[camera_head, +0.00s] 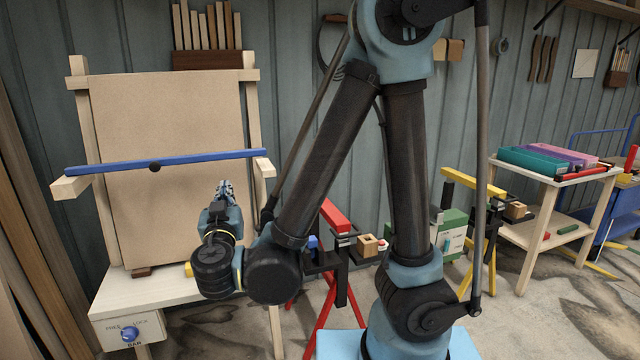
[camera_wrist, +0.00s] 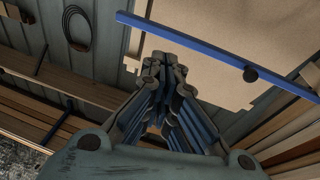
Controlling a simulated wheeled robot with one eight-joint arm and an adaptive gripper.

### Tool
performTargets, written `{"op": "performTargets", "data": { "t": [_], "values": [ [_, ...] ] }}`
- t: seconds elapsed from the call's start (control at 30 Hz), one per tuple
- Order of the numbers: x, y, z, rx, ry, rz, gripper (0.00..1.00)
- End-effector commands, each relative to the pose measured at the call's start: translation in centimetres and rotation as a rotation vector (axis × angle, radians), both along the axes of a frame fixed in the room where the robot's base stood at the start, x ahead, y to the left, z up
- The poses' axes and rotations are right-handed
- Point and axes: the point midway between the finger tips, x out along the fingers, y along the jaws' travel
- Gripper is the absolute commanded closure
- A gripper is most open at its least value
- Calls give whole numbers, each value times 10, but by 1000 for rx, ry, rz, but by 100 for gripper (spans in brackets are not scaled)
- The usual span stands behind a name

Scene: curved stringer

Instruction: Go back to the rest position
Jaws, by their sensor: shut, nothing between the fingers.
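My gripper (camera_head: 224,190) is at the end of my folded arm, in front of the right part of the tan board and below the blue bar. In the wrist view my gripper (camera_wrist: 163,62) has its fingers together with nothing between them. The blue bar also shows at the top right of the wrist view (camera_wrist: 195,47), apart from the fingers.
A pale bench (camera_head: 150,290) with a blue knob stands below the board. A red stand (camera_head: 335,215) and a yellow stand (camera_head: 472,180) are behind and beside my arm. A table (camera_head: 520,180) with coloured trays stands at the right. Long planks (camera_head: 25,200) lean at the left.

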Motion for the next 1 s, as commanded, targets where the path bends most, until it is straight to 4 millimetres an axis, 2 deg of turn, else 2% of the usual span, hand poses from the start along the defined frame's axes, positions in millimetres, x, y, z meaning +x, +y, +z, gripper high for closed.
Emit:
{"op": "performTargets", "data": {
  "t": [0.17,0.3,0.5,0.73,1.0],
  "values": [
    [42,-33,-9,-88,84,-105,100],
    [79,-70,-21,-174,183,-201,100],
    [117,-129,-40,-281,338,-319,100],
    [142,-199,-63,-379,529,-421,100],
    [146,-277,-91,-450,765,-497,100]
  ]
}}
